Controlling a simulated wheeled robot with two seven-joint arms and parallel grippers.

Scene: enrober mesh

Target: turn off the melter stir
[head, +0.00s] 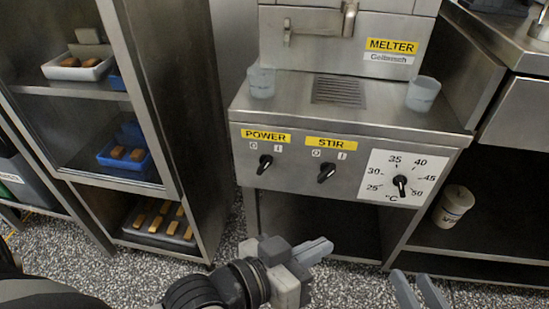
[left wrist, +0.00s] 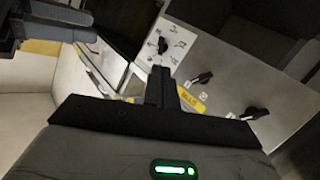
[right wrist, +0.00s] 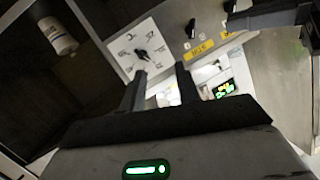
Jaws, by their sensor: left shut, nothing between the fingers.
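The melter (head: 345,105) is a steel machine with a front panel. Its STIR knob (head: 327,173) is black, under a yellow STIR label (head: 331,143), and its handle leans up and right toward the I mark. The knob also shows in the left wrist view (left wrist: 200,79) and the right wrist view (right wrist: 191,28). My left gripper (head: 324,246) is shut and empty, below the panel and apart from the knob. In the left wrist view its closed fingers (left wrist: 159,83) point toward the panel. My right gripper (head: 420,288) is open and empty, lower right of the panel.
The POWER knob (head: 265,164) is left of STIR, and the temperature dial (head: 401,184) is right of it. Two cups (head: 261,82) (head: 422,94) stand on the melter ledge. A rack with trays (head: 125,160) stands at left. A white tub (head: 453,206) sits on the right shelf.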

